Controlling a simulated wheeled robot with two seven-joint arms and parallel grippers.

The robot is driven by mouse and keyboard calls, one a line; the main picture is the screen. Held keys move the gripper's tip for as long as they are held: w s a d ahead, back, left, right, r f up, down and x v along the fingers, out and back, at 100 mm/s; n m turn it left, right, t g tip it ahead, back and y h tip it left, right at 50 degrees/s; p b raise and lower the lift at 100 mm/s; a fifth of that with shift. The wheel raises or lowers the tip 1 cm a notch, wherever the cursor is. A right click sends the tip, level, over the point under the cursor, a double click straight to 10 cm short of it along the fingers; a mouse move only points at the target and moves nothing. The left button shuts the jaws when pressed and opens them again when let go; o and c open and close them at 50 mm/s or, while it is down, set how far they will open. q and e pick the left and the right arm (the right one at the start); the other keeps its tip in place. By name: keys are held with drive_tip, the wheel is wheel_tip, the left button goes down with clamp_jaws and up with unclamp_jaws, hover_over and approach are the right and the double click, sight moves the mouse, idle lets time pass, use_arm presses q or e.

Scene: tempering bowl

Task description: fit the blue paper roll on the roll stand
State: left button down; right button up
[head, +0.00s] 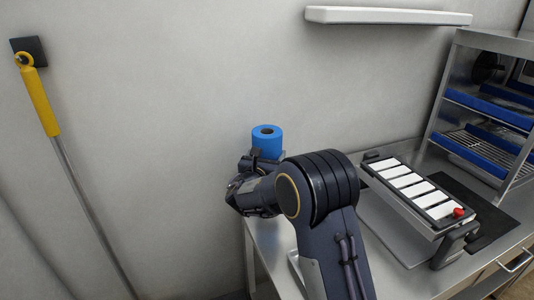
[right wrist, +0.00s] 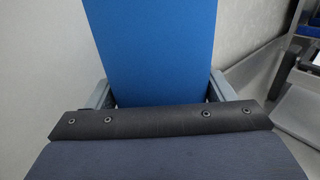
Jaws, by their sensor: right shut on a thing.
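The blue paper roll (head: 267,146) is upright, with its open core facing up, near the back left corner of the counter. My right gripper (head: 262,158) is shut on its lower part. In the right wrist view the roll (right wrist: 155,45) fills the space between the two fingers of my right gripper (right wrist: 160,92). I cannot make out the roll stand; my right arm covers much of the counter there. Whether the roll's underside touches anything is hidden. My left gripper is not in view.
The steel counter (head: 268,236) carries a black-framed device with white bars and a red knob (head: 410,190). A steel rack with blue trays (head: 487,105) stands at the right. A white shelf (head: 388,16) is on the wall above. A yellow-handled pole (head: 40,102) hangs at the left.

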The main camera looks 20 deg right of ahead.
drive_tip(key=shift+f+b, duration=0.7)
drive_tip(key=shift+f, duration=0.6)
drive_tip(key=shift+f+b, duration=2.4)
drive_tip(key=shift+f, duration=0.15)
drive_tip(key=o, duration=1.3)
drive_tip(key=shift+c, duration=0.2)
drive_tip(key=shift+f, duration=0.1)
drive_tip(key=b+v, duration=0.1)
drive_tip(key=v, duration=0.7)
